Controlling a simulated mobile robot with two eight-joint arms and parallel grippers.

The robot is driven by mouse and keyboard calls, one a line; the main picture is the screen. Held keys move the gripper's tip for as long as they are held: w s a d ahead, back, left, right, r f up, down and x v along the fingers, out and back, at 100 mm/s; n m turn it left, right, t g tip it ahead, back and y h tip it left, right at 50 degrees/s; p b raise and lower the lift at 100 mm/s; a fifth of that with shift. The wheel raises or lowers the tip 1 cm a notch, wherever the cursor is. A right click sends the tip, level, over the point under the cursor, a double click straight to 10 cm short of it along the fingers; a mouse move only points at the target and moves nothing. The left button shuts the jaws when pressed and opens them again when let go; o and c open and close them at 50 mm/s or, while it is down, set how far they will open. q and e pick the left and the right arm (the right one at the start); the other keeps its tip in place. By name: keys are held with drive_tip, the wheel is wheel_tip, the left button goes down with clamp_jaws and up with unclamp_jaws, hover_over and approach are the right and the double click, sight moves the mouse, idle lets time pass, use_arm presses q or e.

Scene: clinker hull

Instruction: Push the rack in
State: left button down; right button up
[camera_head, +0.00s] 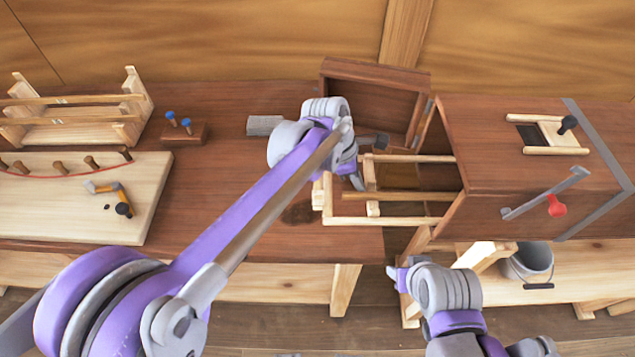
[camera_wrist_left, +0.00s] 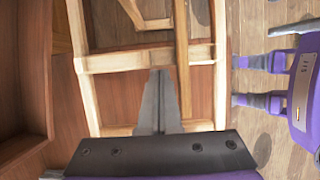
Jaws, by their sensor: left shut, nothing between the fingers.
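The rack (camera_head: 385,222) is a pale wooden frame of rails and crossbars. It sticks out to the left from the open end of the brown wooden box (camera_head: 480,150); its inner part is hidden inside. My left gripper (camera_head: 357,182) is shut and empty over the outer end of the rack. In the left wrist view its fingers (camera_wrist_left: 160,105) point over the rack's frame (camera_wrist_left: 130,62), between crossbars; I cannot tell whether they touch it. My right gripper (camera_head: 398,274) is low in front of the box, away from the rack, and its fingers look apart in the left wrist view (camera_wrist_left: 243,82).
The box's door (camera_head: 375,85) stands open at the back. A red knob (camera_head: 557,205) is on the box's front. A bucket (camera_head: 530,265) sits below. On the bench at left are a pale board with pegs (camera_head: 60,210) and a wooden stand (camera_head: 75,120).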

use_arm(q)
drive_tip(key=d, duration=0.9)
drive_tip(key=shift+d, duration=0.3)
